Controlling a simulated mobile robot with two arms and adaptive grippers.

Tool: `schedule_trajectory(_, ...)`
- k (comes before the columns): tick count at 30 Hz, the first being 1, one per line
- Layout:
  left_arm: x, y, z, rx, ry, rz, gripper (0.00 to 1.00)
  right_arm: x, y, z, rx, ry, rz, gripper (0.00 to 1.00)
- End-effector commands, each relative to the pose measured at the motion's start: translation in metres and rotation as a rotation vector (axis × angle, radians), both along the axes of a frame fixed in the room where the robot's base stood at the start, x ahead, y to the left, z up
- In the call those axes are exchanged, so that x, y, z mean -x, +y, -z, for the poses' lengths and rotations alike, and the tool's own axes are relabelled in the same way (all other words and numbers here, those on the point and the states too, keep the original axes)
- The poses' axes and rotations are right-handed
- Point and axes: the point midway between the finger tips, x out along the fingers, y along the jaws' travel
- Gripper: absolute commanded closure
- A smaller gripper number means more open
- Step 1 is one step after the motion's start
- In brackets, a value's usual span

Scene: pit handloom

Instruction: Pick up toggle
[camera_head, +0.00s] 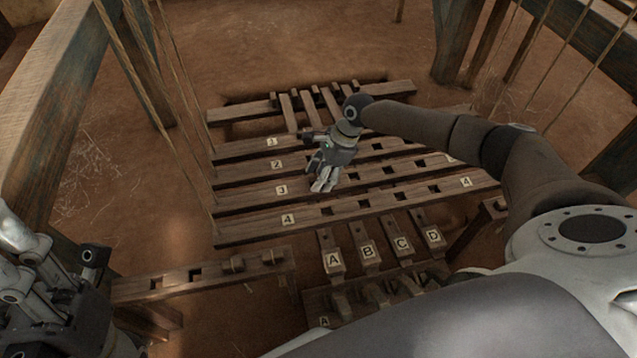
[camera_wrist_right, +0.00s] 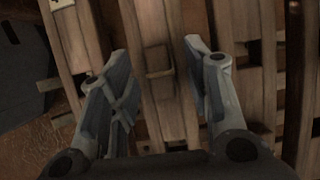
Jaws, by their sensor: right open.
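My right gripper (camera_head: 323,186) is over the numbered wooden bars, at the left part of the bar labelled 3 (camera_head: 250,195). In the right wrist view its two fingers (camera_wrist_right: 165,85) are apart, on either side of a wooden bar (camera_wrist_right: 150,22). A small square wooden piece (camera_wrist_right: 158,60) shows on that bar between the fingers, apart from both; it may be a toggle, but I cannot tell for sure. In the head view the gripper hides that spot. My left gripper (camera_head: 75,275) is at the lower left, and its finger opening is unclear.
Several bars with dark square slots lie side by side. Treadle-like pieces labelled A (camera_head: 333,260) to D (camera_head: 433,236) stand in front. Posts and ropes rise at both sides.

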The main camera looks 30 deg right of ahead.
Motion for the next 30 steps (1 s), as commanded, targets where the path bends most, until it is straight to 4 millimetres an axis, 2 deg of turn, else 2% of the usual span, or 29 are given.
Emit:
schedule_trajectory(5, 0.0, 0.0, -0.001, 0.0, 0.0, 0.0, 0.6, 0.0, 0.0, -0.001, 0.0, 0.0, 0.0, 0.57)
schedule_trajectory(15, 0.0, 0.0, 0.0, 0.0, 0.002, 0.001, 0.6, 0.0, 0.0, -0.001, -0.001, -0.001, -0.001, 0.99)
schedule_trajectory(24, 0.0, 0.0, -0.001, -0.001, 0.003, 0.001, 0.6, 0.0, 0.0, -0.002, -0.001, -0.001, -0.001, 0.99)
schedule_trajectory(30, -0.002, -0.001, -0.01, -0.004, 0.011, 0.0, 0.6, 0.0, 0.0, -0.013, -0.002, -0.001, -0.001, 0.99)
